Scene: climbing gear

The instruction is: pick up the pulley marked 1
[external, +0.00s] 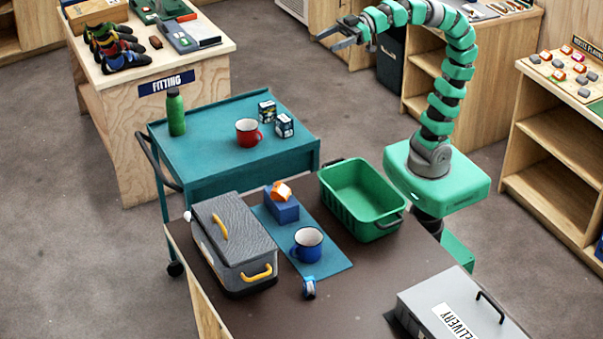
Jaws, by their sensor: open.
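No pulley with a readable 1 shows in the external view. A small blue and white item (309,288) stands on the dark table near its front; I cannot tell whether it is a pulley or a roll of tape. A small orange item (281,191) with a pale face sits on a blue block (282,210); its marking is too small to read. My gripper (331,41) is open and empty, high at the top of the view, pointing left, well away from both items.
The dark table (385,285) also holds a lidded grey box (235,243), a blue mug (307,244) on a teal mat (335,264), an empty-looking green crate (360,200) and a grey delivery case (460,305). A teal cart (205,155) stands behind, with a red mug (248,133).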

